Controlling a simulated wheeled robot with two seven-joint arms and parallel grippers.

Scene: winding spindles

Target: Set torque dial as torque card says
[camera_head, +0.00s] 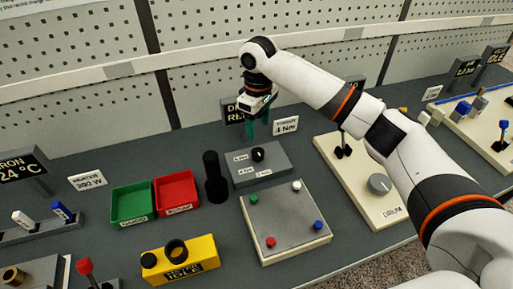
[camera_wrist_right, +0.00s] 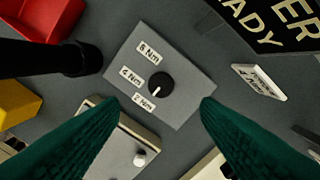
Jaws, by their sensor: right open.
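The torque dial (camera_head: 258,155) is a black knob on a grey box (camera_head: 273,163). In the wrist view the dial (camera_wrist_right: 161,84) has a white mark that seems to point down-left, toward the 2 Nm label (camera_wrist_right: 144,101). The 4 Nm label (camera_wrist_right: 131,76) lies left of it and a third label (camera_wrist_right: 149,53), its number unclear, above. The torque card (camera_head: 286,125) stands behind the box and appears to read 4 Nm. My right gripper (camera_head: 257,128) is open and empty above and behind the dial, its teal fingers apart, not touching it. My left gripper is not in view.
A black post (camera_head: 214,177) stands left of the dial box, beside red (camera_head: 176,192) and green (camera_head: 132,203) bins. A grey plate with coloured knobs (camera_head: 285,222) lies in front. A dark sign (camera_head: 232,110) stands behind. A panel with a large grey knob (camera_head: 379,184) is to the right.

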